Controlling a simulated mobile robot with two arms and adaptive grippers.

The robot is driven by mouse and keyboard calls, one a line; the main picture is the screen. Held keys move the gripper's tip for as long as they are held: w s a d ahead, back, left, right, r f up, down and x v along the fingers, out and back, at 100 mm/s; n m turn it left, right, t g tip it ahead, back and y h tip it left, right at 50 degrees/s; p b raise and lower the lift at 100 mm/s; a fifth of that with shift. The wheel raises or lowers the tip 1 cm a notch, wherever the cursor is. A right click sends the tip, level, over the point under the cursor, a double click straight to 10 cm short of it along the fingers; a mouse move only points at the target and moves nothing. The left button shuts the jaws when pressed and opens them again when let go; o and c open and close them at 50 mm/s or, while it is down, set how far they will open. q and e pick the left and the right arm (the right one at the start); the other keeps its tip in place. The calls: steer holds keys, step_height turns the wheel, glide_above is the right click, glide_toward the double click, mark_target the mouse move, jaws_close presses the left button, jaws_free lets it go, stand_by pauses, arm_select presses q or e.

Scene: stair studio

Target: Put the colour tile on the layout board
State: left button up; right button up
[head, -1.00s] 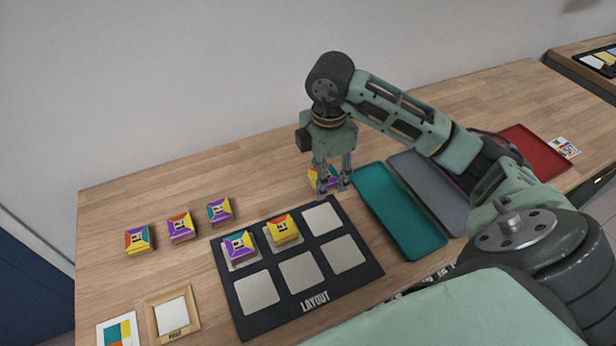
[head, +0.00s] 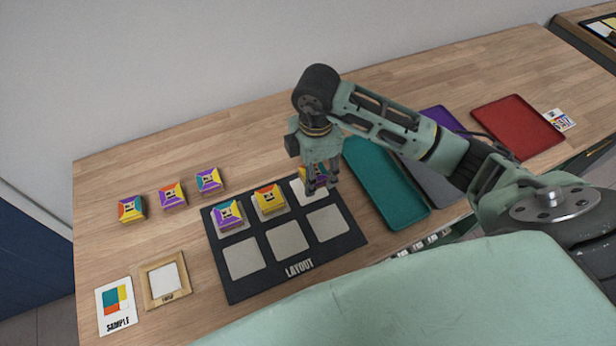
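The black layout board (head: 262,285) lies on the wooden table with two rows of pale square cells. A purple and yellow tile (head: 228,214) sits in its back left cell and a yellow and orange tile (head: 268,200) in the back middle cell. My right gripper (head: 321,190) points down at the back right cell (head: 312,197). It is shut on a colour tile (head: 305,175) with orange and purple faces, partly hidden by the fingers. I cannot tell whether this tile touches the cell. The front cells are empty. My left gripper is out of view.
Three more tiles (head: 172,195) stand in a row at the left. A sample card (head: 116,306) and a wooden frame (head: 166,278) lie in front of them. Teal (head: 385,185), grey, purple and red (head: 517,128) trays lie right of the board.

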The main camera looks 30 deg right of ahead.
steer(key=shift+w+a+f, duration=0.35)
steer(key=shift+w+f, duration=0.1)
steer(key=shift+w, duration=0.2)
step_height(320, 180, down, 4)
steer(key=shift+r+p, duration=0.1)
steer(key=shift+p, duration=0.65)
steer(key=shift+f, duration=0.25)
steer(key=o, duration=1.2)
steer(key=shift+c, duration=0.2)
